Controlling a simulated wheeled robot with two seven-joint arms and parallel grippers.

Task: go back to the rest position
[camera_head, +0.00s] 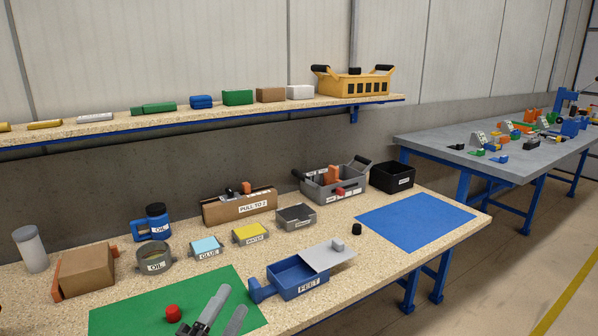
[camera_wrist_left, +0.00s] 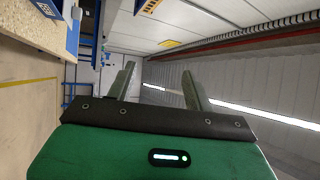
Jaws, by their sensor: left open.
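My left gripper (camera_head: 225,303) rises from the bottom edge of the head view, over the green mat (camera_head: 130,310). Its two grey fingers are apart and nothing shows between them. In the left wrist view, the open fingers (camera_wrist_left: 158,85) also hold nothing and point away from the bench towards the wall and ceiling. My right gripper is not in view.
A blue box (camera_head: 297,279) with a grey sliding lid stands right of the mat. The blue mat (camera_head: 415,222) is bare. A shelf (camera_head: 200,116) runs above.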

